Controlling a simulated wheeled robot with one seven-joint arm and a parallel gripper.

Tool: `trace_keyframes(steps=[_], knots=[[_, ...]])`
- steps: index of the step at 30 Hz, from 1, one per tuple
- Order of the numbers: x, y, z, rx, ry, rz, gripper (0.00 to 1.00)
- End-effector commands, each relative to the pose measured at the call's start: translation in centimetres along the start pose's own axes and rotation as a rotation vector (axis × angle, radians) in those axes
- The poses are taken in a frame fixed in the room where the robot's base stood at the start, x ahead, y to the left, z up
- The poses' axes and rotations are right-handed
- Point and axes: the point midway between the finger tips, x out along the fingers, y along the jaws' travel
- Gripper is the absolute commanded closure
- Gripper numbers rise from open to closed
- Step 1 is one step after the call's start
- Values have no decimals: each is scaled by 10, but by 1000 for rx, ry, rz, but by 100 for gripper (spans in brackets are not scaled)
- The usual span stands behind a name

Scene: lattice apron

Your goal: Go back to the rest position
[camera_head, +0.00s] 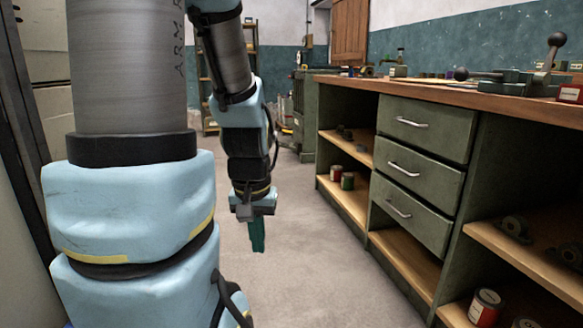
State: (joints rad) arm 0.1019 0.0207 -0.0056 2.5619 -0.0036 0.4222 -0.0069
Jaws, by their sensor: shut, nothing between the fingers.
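My gripper (257,238) hangs from my arm near the middle of the head view, pointing down over the bare floor. Its green fingers are shut together and nothing shows between them. It is left of the workbench and apart from it. My large arm links fill the left part of the picture and hide what lies behind them.
A green workbench (423,157) with a wooden top, three shut drawers and open shelves runs along the right. Cans (486,306) stand on its shelves. A shelf rack (207,90) stands at the back. Grey floor (310,250) lies clear between.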

Motion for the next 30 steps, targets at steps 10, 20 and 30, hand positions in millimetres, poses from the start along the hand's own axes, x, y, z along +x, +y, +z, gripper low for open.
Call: trace_keyframes(steps=[10,20,30], knots=[[-125,1,-18,2,2,1,100],[-226,1,-32,2,2,1,100],[-302,2,-42,2,2,1,100]])
